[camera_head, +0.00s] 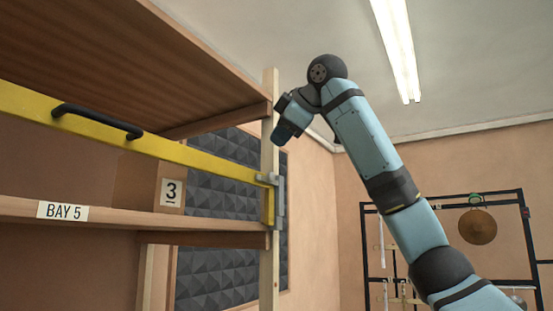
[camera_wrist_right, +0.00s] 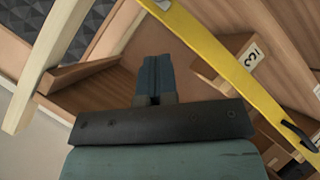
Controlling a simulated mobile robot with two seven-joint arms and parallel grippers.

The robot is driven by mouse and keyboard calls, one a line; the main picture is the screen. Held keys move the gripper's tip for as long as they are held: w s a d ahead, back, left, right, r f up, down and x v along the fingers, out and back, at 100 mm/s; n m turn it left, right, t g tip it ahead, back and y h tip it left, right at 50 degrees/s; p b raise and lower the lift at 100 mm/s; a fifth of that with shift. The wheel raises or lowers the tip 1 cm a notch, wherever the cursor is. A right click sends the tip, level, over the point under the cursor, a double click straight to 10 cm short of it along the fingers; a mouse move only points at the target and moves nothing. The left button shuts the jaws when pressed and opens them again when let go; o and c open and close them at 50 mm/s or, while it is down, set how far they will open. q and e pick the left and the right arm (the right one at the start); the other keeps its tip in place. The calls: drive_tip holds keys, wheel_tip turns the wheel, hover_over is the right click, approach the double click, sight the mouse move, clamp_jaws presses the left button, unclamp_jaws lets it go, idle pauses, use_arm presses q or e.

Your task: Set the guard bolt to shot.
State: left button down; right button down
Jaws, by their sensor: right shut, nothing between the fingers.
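A yellow guard bar (camera_head: 135,139) with a black handle (camera_head: 97,121) runs across the front of the shelving. Its right end meets a grey metal fitting (camera_head: 278,198) on the wooden post, which looks like the guard bolt; whether it is shot cannot be told at this size. My right gripper (camera_head: 281,136) is above this fitting, apart from it, pointing down. In the right wrist view my gripper's fingers (camera_wrist_right: 155,62) are together and empty. The yellow bar (camera_wrist_right: 215,48) passes to their right there, and a pale bit of the fitting (camera_wrist_right: 163,4) shows at the top edge.
The wooden post (camera_head: 268,274) stands close beside my right gripper. A shelf labelled BAY 5 (camera_head: 62,211) and a number 3 sign (camera_head: 171,193) are at left. A black rack with a gong (camera_head: 477,227) stands at far right. The space around my right forearm is clear.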

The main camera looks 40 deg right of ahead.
use_arm(q)
drive_tip(key=shift+w+d+f+b, duration=0.15)
drive_tip(key=shift+w+f+b, duration=0.25)
drive_tip(key=shift+w+b, duration=0.15)
use_arm(e)
drive_tip(key=v, duration=0.5)
drive_tip(key=shift+s+d+r, duration=0.15)
drive_tip(key=shift+d, duration=0.15)
use_arm(q)
drive_tip(key=shift+s, duration=0.15)
